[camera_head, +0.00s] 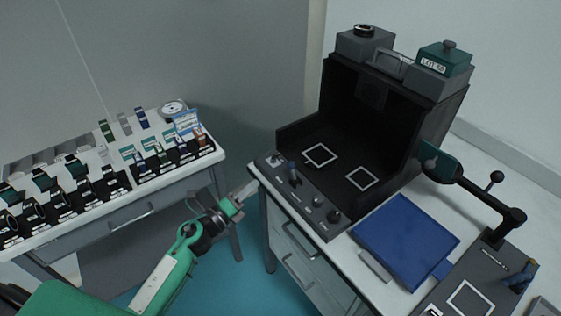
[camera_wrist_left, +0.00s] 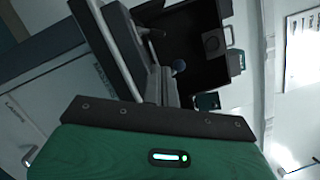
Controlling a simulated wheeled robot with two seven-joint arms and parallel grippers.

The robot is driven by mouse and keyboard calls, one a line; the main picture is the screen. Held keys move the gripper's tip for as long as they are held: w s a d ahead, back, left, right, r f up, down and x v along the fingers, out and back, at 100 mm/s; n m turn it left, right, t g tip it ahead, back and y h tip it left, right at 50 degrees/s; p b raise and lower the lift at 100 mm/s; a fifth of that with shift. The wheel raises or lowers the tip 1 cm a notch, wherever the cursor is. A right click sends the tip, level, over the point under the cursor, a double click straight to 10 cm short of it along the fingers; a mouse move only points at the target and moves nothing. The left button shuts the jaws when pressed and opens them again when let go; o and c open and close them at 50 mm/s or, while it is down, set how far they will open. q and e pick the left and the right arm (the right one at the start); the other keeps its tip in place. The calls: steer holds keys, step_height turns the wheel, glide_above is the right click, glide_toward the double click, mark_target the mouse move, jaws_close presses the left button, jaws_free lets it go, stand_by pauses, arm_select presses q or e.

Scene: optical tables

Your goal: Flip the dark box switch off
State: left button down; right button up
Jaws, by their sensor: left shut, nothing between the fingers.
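The dark box (camera_head: 398,120) is a black, open-fronted enclosure on the right table. Its sloped front panel (camera_head: 305,196) carries a blue-tipped lever (camera_head: 292,170) near the left end and several dark knobs along it. I cannot tell which way the lever is set. My left gripper (camera_head: 243,194) is shut and empty, just left of the table's front-left corner and apart from the panel. In the left wrist view, the gripper's fingers (camera_wrist_left: 158,84) point toward the dark box (camera_wrist_left: 203,45), with a round blue tip near them. My right gripper is out of view.
A blue flat case (camera_head: 405,240) lies right of the panel, beside a black jointed arm (camera_head: 485,190). A green box labelled LOT (camera_head: 444,60) sits on top of the enclosure. The left table (camera_head: 130,205) holds rows of small parts. Open floor lies between the tables.

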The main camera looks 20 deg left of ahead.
mark_target(275, 173)
arm_select(q)
steer(key=shift+d+r, duration=0.1)
